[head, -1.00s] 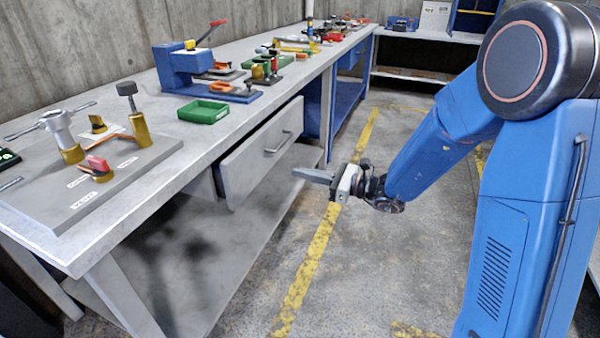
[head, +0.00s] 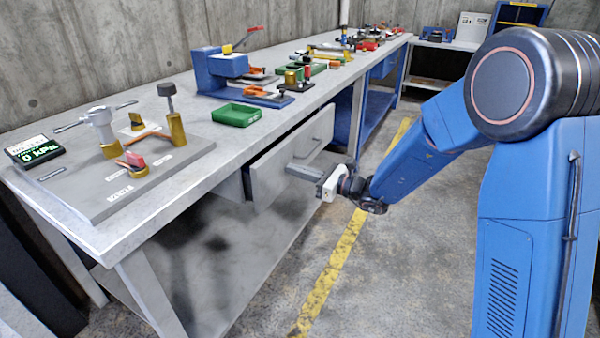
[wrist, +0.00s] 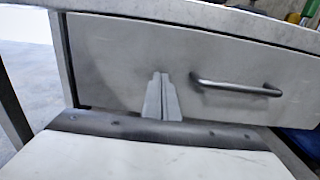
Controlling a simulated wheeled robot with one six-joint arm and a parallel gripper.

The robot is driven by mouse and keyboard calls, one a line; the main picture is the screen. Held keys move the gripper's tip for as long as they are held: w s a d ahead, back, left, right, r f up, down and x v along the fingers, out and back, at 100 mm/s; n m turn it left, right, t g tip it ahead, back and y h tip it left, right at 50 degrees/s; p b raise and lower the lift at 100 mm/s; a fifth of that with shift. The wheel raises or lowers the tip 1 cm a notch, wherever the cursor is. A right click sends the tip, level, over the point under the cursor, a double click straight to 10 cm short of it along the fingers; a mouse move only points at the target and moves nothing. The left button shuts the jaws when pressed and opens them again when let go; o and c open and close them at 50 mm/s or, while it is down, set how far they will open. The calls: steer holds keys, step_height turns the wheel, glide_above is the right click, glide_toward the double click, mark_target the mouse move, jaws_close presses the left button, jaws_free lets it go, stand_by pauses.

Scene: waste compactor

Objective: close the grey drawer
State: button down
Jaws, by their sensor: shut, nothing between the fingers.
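The grey drawer (head: 268,178) sits under the grey workbench top and is pulled partly out, with a dark gap behind its front panel. In the wrist view the fingertips (wrist: 159,78) are left of the handle, in front of the panel. I cannot tell whether they touch it.
The workbench (head: 205,155) carries a blue press (head: 220,70), a green tray (head: 238,114), a grey plate with valves (head: 100,190) and a gauge display (head: 34,150). A lower shelf (head: 200,270) lies below the drawer. Open floor with a yellow line (head: 335,265) is beside the bench.

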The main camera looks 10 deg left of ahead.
mark_target(283, 165)
steer(key=shift+a, duration=0.1)
steer(key=x, duration=0.4)
steer(key=shift+a, duration=0.15)
steer(key=shift+w+r, duration=0.1)
steer(key=shift+r, duration=0.05)
